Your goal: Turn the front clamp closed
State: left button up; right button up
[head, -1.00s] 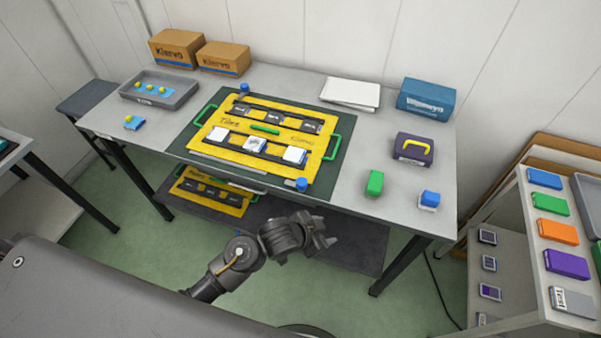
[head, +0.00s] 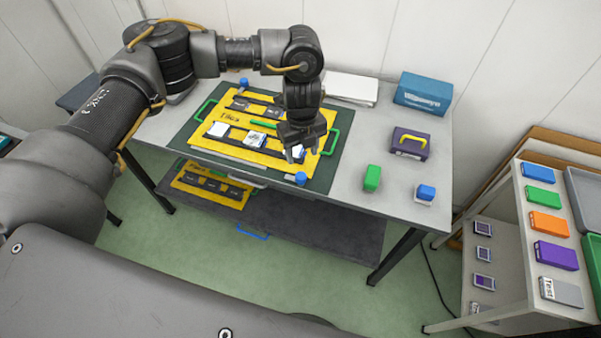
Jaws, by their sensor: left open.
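The yellow fixture board (head: 213,142) lies on a dark green mat (head: 187,128) on the table. A blue clamp knob (head: 301,178) stands at its front right corner, and another blue knob (head: 243,82) stands at its back edge. I cannot tell how the front clamp is turned. My left gripper (head: 303,154) points down over the right part of the board, just behind and above the front knob. It is open and apart from the knob, and partly covers a white tile (head: 291,151). My right gripper is not in view.
A second yellow board (head: 212,187) lies below.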

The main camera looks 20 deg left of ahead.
aim_at(301, 176)
pick_arm(q)
notch_tip(301, 176, down, 10)
jog(key=shift+w+a+f, duration=0.15)
jog(key=shift+f, duration=0.1)
dwell(0.4)
jog(key=c, duration=1)
jog(key=shift+o, duration=0.2)
